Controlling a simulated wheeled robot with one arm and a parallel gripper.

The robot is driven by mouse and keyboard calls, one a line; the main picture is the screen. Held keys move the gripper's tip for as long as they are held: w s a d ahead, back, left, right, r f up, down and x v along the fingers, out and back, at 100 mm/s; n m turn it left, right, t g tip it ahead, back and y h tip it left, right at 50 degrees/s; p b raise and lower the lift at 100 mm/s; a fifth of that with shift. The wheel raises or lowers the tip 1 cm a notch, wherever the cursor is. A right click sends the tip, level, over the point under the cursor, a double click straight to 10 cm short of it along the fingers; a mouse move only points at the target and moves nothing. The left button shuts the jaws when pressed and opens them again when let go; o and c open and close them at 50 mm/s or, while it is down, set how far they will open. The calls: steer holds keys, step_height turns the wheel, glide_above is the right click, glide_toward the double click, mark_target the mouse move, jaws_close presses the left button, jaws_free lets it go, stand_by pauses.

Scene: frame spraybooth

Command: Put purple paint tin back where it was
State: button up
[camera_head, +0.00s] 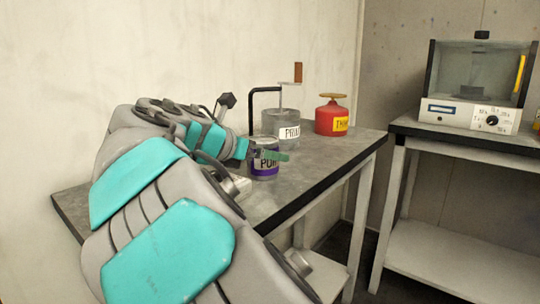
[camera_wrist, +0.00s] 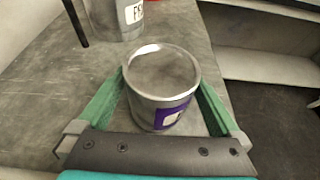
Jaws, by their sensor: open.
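The purple paint tin (camera_head: 265,160), a grey metal can with a purple label, stands upright on the grey table (camera_head: 310,172). In the wrist view the tin (camera_wrist: 160,112) sits between the two green fingers of my gripper (camera_wrist: 160,95). The jaws are open, with one finger on each side of the tin. The left finger is close to its wall; I cannot tell whether it touches. In the head view my gripper (camera_head: 267,153) reaches the tin from the left and covers part of it.
A grey primer pot (camera_head: 283,124) with a crank stands just behind the tin, with a red can (camera_head: 331,118) to its right. A black bent rod (camera_head: 254,105) rises near the pot. A second table (camera_head: 456,136) at right carries a clear-walled machine (camera_head: 478,85). The table's front right is clear.

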steer(key=v, duration=0.9)
steer(key=shift+a, duration=0.1)
